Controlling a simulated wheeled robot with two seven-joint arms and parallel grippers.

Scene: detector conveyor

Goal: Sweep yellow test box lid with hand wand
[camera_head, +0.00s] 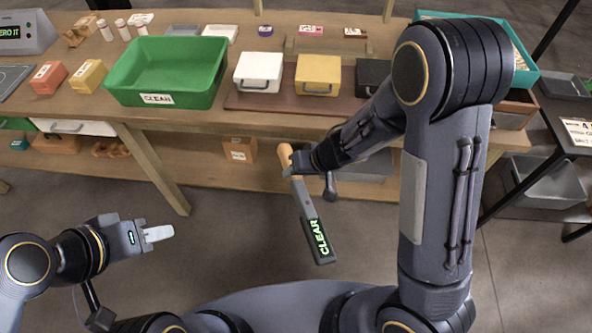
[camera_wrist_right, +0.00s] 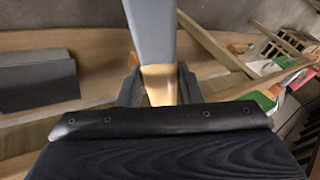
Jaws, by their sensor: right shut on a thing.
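The yellow test box (camera_head: 318,76) stands on a brown board on the table, its lid facing up and a handle on its front. My right gripper (camera_head: 294,165) is shut on the hand wand (camera_head: 308,218), near its tan handle, in front of the table. The wand slants down toward me, and its dark end shows "CLEAR" in green. The wand also shows in the right wrist view (camera_wrist_right: 153,40), between the fingers. My left gripper (camera_head: 158,233) is empty over the floor at the left, seen side-on, so its opening is unclear.
A white box (camera_head: 258,72) stands left of the yellow one and a black box (camera_head: 371,76) right of it. A green bin (camera_head: 170,101) marked "CLEAN" is further left. A teal tray (camera_head: 525,75) is at the right, partly behind my right arm. A shelf runs below the tabletop.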

